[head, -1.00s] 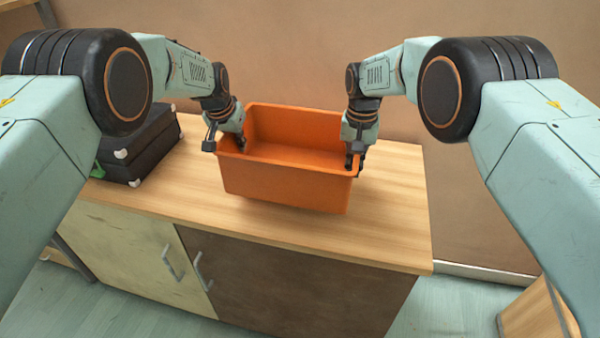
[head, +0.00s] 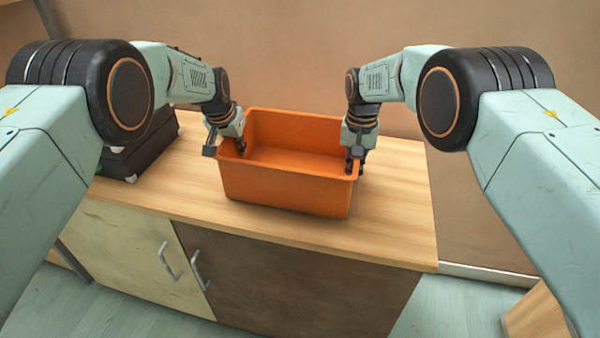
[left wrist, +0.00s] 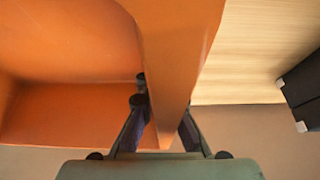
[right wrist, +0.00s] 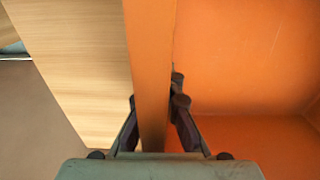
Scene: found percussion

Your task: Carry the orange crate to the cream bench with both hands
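The orange crate (head: 285,190) is an open, empty bin over the wooden top of a bench (head: 395,215) with a cream door and a dark brown door. I cannot tell whether its base touches the top or hangs just above it. My left gripper (head: 238,146) straddles the crate's left wall, with a finger on each side; that wall shows between the fingers in the left wrist view (left wrist: 172,60). My right gripper (head: 356,160) straddles the right wall the same way, also seen in the right wrist view (right wrist: 150,60). Both look shut on the walls.
A black case (head: 140,150) with pale corners stands on the bench top left of the crate. The top is clear to the right and in front of the crate. A wall (head: 290,50) rises behind. A wooden piece (head: 535,318) stands on the floor at lower right.

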